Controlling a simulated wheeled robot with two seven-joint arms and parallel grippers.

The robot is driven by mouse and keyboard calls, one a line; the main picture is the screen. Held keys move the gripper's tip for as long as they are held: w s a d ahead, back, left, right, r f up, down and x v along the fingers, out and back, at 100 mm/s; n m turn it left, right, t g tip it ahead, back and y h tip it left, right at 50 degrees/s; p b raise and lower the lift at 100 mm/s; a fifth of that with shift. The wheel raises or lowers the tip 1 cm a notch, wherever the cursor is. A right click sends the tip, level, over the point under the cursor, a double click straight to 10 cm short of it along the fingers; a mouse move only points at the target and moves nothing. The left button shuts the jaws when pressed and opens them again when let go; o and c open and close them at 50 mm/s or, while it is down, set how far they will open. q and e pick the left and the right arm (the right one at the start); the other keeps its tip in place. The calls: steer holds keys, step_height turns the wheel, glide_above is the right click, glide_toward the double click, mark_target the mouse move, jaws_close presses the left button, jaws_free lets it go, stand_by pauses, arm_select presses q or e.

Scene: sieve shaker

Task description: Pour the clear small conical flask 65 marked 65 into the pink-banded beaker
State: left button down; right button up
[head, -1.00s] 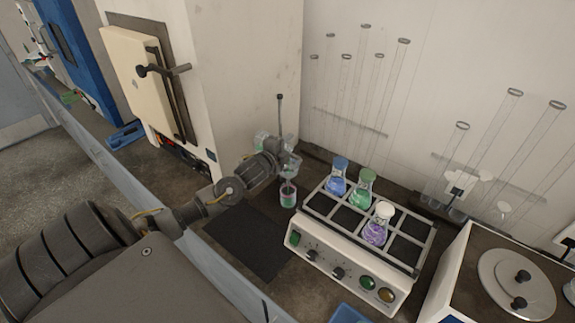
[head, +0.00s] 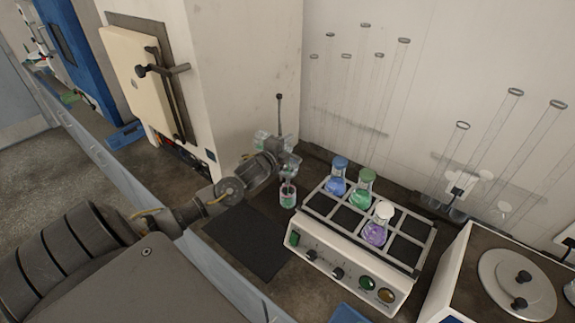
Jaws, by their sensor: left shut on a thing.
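My left gripper (head: 285,158) is shut on the clear small conical flask (head: 291,165), above the dark bench. The flask is small and partly hidden by the fingers, its mark cannot be read, and it appears tipped downward. My right gripper is not in view.
A shaker (head: 345,250) to the right holds blue, green and purple flasks in its rack. Other clear glassware (head: 261,140) stands behind the gripper. A dark mat (head: 247,240) lies in front. A white oven (head: 150,85) stands at left, and tall glass cylinders stand along the wall.

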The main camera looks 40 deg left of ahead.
arm_select(q)
steer(key=shift+w, duration=0.1)
stand_by(0.8)
steer(key=shift+d+m, duration=0.1)
steer(key=shift+m, duration=0.3)
stand_by(0.4)
steer(key=shift+d+r+m, duration=0.1)
steer(key=shift+m, duration=0.3)
stand_by(1.1)
